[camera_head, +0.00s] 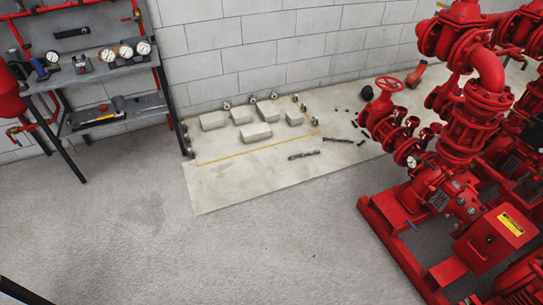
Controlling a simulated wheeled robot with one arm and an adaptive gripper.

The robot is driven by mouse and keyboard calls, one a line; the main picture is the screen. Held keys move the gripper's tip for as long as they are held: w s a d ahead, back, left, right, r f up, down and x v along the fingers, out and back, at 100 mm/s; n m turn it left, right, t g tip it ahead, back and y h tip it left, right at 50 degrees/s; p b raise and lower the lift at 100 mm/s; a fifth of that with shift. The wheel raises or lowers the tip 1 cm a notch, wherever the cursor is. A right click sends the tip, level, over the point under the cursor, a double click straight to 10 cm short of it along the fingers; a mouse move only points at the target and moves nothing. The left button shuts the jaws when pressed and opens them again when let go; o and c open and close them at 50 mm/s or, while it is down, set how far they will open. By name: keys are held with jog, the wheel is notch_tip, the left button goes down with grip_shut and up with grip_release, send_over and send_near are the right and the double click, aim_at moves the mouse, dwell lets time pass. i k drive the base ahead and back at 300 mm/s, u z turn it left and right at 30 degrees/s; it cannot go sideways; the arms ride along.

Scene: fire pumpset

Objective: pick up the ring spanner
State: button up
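I cannot pick out the ring spanner for certain. A dark long item (303,155) lies flat on the pale floor slab, and a similar thin dark item (337,140) lies a little further back to its right. Both are too small to tell their shape. A tool with a yellow and black handle (98,118) lies on the lower shelf of the rack at the left. A small dark item (72,33) is at the back of the rack's upper part. My gripper is not in view.
The grey rack's upper shelf (82,73) holds several gauges (126,51). Several pale blocks (257,132) sit on the slab (225,190) by the wall. The red pumpset (460,130) fills the right side. The grey floor (260,250) in front is clear.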

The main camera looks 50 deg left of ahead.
aim_at(304, 155)
jog(key=z, duration=1.25)
jog(key=k, duration=0.1)
jog(key=u, duration=3)
jog(key=i, duration=2.25)
jog(key=z, duration=3.9)
jog(key=k, duration=1.25)
jog(key=z, duration=0.6)
